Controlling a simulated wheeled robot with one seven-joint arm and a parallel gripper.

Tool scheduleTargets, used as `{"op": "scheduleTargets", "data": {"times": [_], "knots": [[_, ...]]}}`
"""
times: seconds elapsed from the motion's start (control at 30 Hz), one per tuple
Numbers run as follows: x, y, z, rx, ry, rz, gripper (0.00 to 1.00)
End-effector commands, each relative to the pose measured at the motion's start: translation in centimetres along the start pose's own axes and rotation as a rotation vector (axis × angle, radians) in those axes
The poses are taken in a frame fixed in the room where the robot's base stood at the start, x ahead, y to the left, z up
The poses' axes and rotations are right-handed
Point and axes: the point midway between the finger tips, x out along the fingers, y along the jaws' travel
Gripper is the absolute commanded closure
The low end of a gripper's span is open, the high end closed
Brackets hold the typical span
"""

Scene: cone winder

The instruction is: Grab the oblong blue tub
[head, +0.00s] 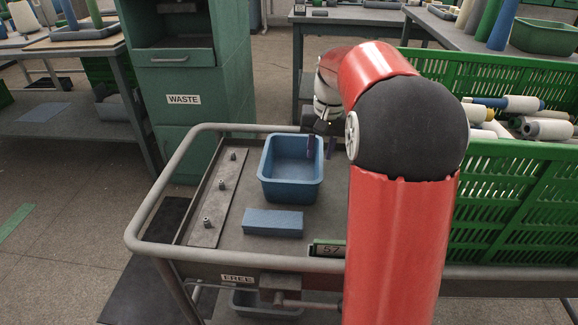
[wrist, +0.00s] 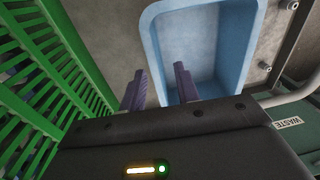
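The oblong blue tub (head: 290,188) stands upright and looks empty on the cart's top tray. My gripper (head: 321,148) is at the tub's right long wall in the head view. In the wrist view the tub (wrist: 153,50) fills the upper middle. My gripper's two dark fingers (wrist: 159,86) are apart there, one over the inside of the tub and one outside, with the wall between them. A gap shows between the fingers and the wall. How far the fingertips reach below the rim is hard to tell.
A blue block (head: 272,222) lies in front of the tub. A metal strip with pegs (head: 219,200) lies at the tray's left. The cart's grey rail (head: 160,205) surrounds it. A green slatted crate (head: 510,200) of cones stands right. Another bluish tub (head: 264,304) is below. A green WASTE cabinet (head: 190,75) stands behind.

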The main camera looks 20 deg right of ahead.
Motion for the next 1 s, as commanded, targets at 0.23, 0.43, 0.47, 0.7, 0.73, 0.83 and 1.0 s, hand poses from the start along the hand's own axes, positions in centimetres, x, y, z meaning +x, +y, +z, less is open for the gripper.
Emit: {"op": "scheduleTargets", "data": {"times": [0.23,0.43,0.47,0.7,0.73,0.83,1.0], "knots": [[2.2,0.9,-2.5,0.034,-0.041,0.003,0.68],[4.4,0.9,-2.4,0.034,-0.043,0.003,0.68],[4.8,0.9,-2.5,0.034,-0.043,0.003,0.68],[8.3,0.8,-2.8,0.033,-0.044,0.003,0.68],[8.6,0.8,-2.8,0.033,-0.043,0.003,0.68],[9.3,0.8,-2.7,0.033,-0.041,0.002,0.68],[9.5,0.8,-2.8,0.033,-0.039,0.002,0.68]]}}
